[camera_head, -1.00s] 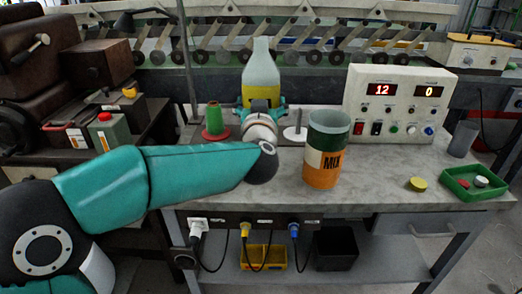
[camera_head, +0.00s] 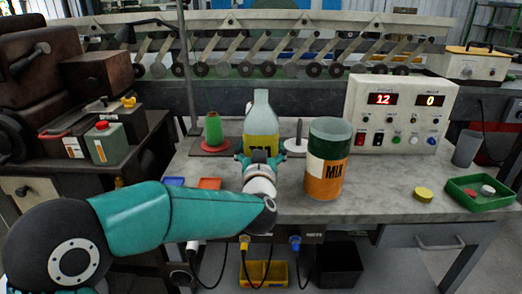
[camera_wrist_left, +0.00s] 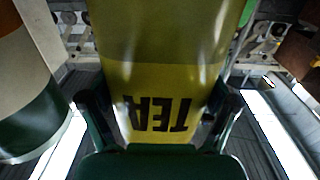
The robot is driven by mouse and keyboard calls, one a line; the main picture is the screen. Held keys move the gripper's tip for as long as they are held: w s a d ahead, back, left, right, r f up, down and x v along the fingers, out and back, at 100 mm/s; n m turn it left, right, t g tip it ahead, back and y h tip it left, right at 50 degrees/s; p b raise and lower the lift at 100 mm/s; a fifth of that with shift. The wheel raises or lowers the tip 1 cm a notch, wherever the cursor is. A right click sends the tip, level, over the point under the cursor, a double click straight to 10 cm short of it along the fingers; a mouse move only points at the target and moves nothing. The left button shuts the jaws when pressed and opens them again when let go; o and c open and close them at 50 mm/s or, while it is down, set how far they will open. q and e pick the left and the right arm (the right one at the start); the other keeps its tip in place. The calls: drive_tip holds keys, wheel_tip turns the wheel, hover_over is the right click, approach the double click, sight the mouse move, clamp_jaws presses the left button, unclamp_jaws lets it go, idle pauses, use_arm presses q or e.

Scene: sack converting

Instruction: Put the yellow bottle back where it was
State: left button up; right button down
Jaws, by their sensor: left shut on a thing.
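The yellow bottle (camera_head: 261,128) is upright, with a clear pale top, a yellow lower part and dark lettering. My left gripper (camera_head: 258,158) is shut around its lower part from the front. In the left wrist view the bottle (camera_wrist_left: 160,80) fills the middle, its label reads TEA upside down, and my gripper's fingers (camera_wrist_left: 157,105) are on both sides of it. The gripper hides the bottle's base, so I cannot tell whether it touches the bench. My right gripper is not in view.
On the bench (camera_head: 390,185) a MIX canister (camera_head: 326,160) stands close right of the bottle. A display box (camera_head: 398,115) is behind; a green tray (camera_head: 480,192) and yellow lid (camera_head: 424,194) lie right.

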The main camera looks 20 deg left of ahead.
use_arm(q)
drive_tip(key=o, duration=1)
drive_tip(key=v, duration=1.2)
drive_tip(key=shift+r, duration=0.1)
